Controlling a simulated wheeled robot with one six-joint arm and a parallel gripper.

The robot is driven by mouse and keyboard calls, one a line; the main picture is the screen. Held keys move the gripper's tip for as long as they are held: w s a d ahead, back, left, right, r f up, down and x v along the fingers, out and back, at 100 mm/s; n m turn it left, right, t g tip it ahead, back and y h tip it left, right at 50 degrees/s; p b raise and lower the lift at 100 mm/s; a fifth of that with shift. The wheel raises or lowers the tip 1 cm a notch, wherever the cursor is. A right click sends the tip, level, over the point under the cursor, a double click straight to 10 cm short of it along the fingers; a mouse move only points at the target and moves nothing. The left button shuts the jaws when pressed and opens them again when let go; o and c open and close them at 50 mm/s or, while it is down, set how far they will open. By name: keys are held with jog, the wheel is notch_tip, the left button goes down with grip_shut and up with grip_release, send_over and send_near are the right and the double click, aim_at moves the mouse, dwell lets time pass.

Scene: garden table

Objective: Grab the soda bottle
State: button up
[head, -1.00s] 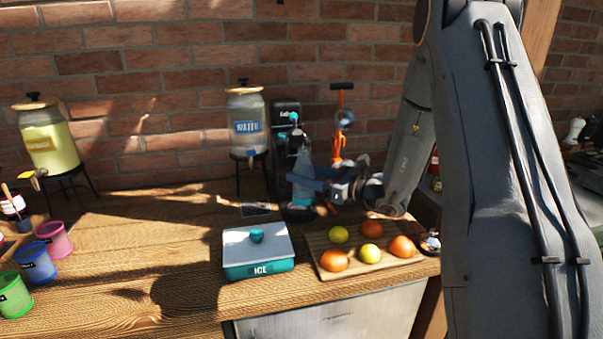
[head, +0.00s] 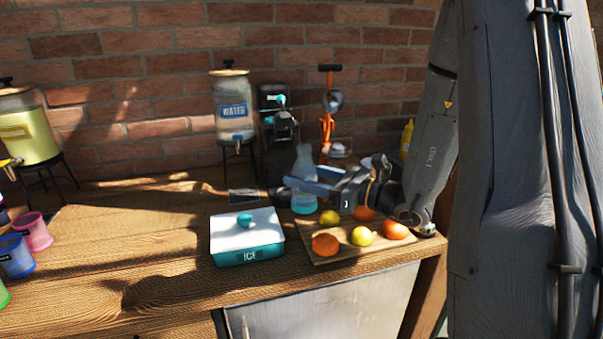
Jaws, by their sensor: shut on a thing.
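The soda bottle (head: 304,203) is clear with blue liquid in its lower part. It stands about upright between the fingers of my gripper (head: 303,183), which is shut on it around its middle. The bottle is behind the cutting board's left corner, in front of the dark soda machine (head: 279,150). I cannot tell whether its base touches the table. The gripper's fingers hide part of the bottle's middle.
A white and teal ice box (head: 247,237) is at front left of the bottle. A cutting board (head: 325,257) with oranges and lemons lies just below my gripper. An orange press (head: 327,130) and water dispenser (head: 233,110) stand behind.

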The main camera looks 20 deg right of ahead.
jog(key=shift+s+b, duration=0.35)
jog(key=shift+s, duration=1.25)
jog(key=shift+s, duration=0.1)
